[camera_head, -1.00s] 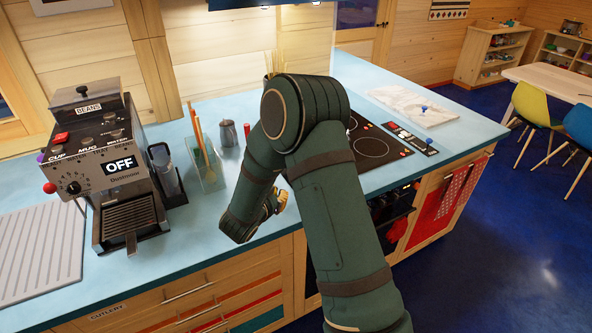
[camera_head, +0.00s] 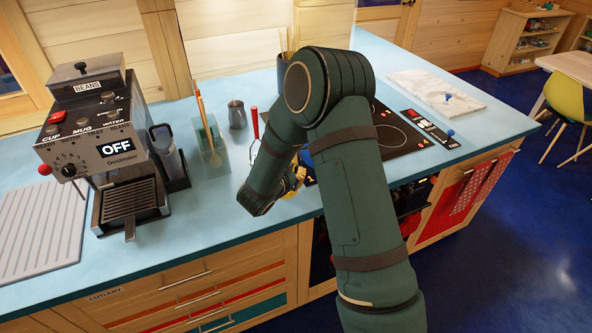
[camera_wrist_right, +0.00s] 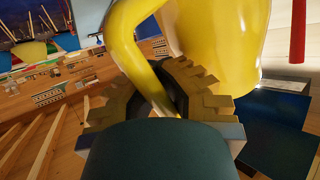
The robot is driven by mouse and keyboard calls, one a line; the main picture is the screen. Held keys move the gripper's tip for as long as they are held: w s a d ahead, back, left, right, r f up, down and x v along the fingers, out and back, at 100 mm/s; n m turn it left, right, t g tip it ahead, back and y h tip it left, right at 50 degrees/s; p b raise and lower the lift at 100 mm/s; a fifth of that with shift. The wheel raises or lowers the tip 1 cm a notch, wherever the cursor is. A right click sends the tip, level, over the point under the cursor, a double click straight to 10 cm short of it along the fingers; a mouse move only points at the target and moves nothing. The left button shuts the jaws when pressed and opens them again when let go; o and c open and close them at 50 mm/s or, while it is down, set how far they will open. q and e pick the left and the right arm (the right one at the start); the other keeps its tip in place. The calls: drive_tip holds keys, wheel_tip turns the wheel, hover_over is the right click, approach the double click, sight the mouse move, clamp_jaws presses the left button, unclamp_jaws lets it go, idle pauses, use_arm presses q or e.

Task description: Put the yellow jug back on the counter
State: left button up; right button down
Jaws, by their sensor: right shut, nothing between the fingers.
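The yellow jug (camera_wrist_right: 225,40) fills the upper right of the right wrist view, very close. Its handle curves down on the left side to my right gripper (camera_wrist_right: 172,72). The gripper's tan, stepped fingers are shut with nothing held between them, right by the lower part of the handle. Whether they touch it I cannot tell. In the head view my own right arm hides most of this gripper and the jug; only a small yellowish patch shows beside the wrist. The blue counter (camera_head: 225,232) runs below the arm. My left gripper is not in view.
A coffee machine (camera_head: 110,150) stands on the left of the counter by a ribbed drainer (camera_head: 40,235). A utensil holder (camera_head: 212,150) and a small metal pot (camera_head: 237,115) stand behind the wrist. A hob (camera_head: 395,140) and a marble board (camera_head: 435,90) lie to the right.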

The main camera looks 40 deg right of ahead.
sight(295, 195)
wheel_tip(295, 195, down, 4)
drive_tip(key=b, duration=0.2)
drive_tip(key=shift+d+r+b, duration=0.1)
drive_tip(key=shift+b, duration=0.3)
drive_tip(key=shift+w+f+b, duration=0.1)
drive_tip(key=shift+f+b, duration=0.55)
drive_tip(key=shift+f, duration=0.3)
drive_tip(key=shift+r, duration=0.1)
drive_tip(key=c, duration=1.3)
unclamp_jaws()
drive_tip(key=shift+c, duration=0.2)
